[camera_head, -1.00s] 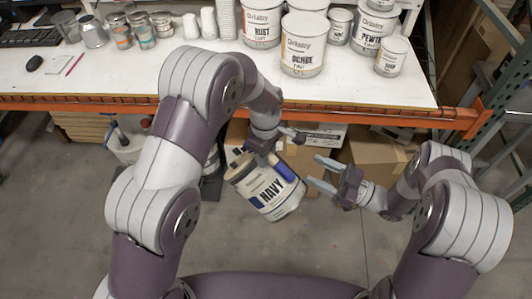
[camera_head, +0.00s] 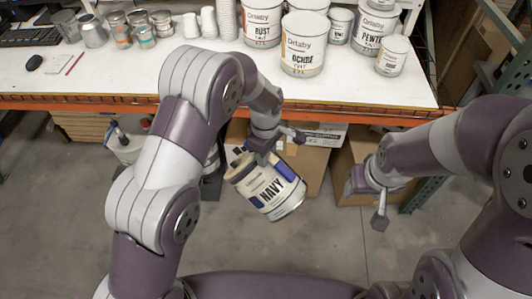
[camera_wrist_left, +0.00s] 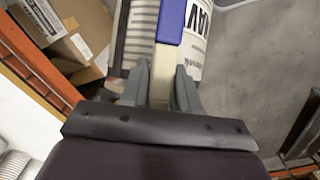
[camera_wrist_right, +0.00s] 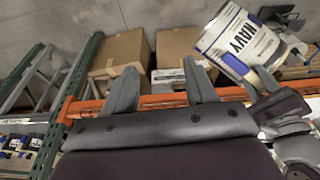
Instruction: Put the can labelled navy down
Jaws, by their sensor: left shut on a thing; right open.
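The can labelled navy (camera_head: 268,192) is white with a blue band and hangs tilted in the air in front of the bench. My left gripper (camera_head: 270,150) is shut on it at its upper part. The left wrist view shows the can (camera_wrist_left: 195,35) between the two fingers (camera_wrist_left: 160,85). The right wrist view shows the can (camera_wrist_right: 240,40) at the upper right, apart from that gripper. My right gripper (camera_wrist_right: 163,88) is open and empty. In the head view it is to the right of the can, below the bench edge.
The white bench (camera_head: 130,85) has an orange front beam (camera_head: 80,102). Cans labelled rust (camera_head: 263,22), ochre (camera_head: 304,45) and pewter (camera_head: 372,30) stand on it, with a smaller can (camera_head: 392,55) at the right. Cardboard boxes (camera_head: 360,165) sit below.

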